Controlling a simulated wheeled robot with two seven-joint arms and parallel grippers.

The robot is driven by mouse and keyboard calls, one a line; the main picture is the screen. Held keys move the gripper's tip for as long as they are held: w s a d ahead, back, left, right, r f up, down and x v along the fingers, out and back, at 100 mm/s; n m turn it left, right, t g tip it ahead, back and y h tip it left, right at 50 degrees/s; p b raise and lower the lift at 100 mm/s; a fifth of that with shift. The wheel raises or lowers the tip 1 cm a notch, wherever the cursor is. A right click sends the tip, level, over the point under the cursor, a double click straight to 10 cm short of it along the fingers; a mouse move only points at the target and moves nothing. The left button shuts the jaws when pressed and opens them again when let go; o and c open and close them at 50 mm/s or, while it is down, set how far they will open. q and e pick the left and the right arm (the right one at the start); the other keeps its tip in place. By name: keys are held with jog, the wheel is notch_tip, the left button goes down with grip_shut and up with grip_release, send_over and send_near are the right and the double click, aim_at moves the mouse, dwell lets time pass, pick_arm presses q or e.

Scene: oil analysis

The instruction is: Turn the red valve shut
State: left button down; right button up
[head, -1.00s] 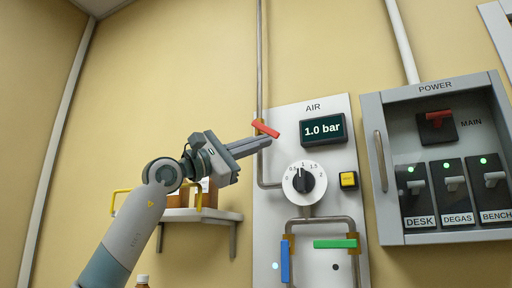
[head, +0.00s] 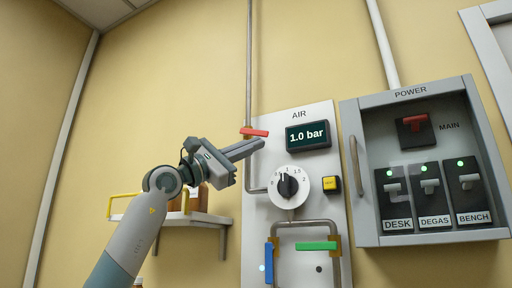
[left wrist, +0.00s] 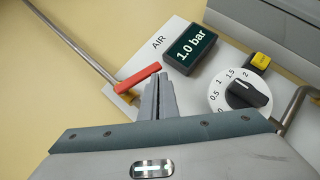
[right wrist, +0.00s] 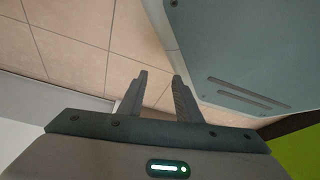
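The red valve handle (head: 256,133) sits on the thin vertical pipe at the upper left of the AIR panel. It lies almost level, across the pipe. My left gripper (head: 260,145) is just below the handle's right part, its fingers together with nothing seen between them. In the left wrist view the red handle (left wrist: 138,77) has its free end right by the closed fingertips (left wrist: 158,80); I cannot tell whether they touch. My right gripper (right wrist: 160,75) is open and empty, away from the panel.
The display (head: 307,135) reads 1.0 bar. Nearby are a dial (head: 288,186), a yellow button (head: 330,184), a blue handle (head: 269,263) and a green handle (head: 316,246). A power box (head: 365,200) stands right; a shelf (head: 205,218) is below my left arm.

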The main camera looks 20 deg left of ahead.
pick_arm(q)
jog(key=shift+d+r, duration=0.25)
pick_arm(e)
jog(key=shift+s+a, duration=0.15)
pick_arm(q)
jog(key=shift+d+r+p, duration=0.3)
jog(key=shift+d+r, duration=0.3)
pick_arm(e)
jog(key=shift+s+d+f, duration=0.15)
jog(key=shift+s+d, duration=0.05)
jog(key=shift+s, duration=0.45)
jog(key=shift+s+d+f, duration=0.1)
jog(key=shift+s+d, duration=0.05)
jog(key=shift+s, duration=0.5)
jog(key=shift+w, duration=0.1)
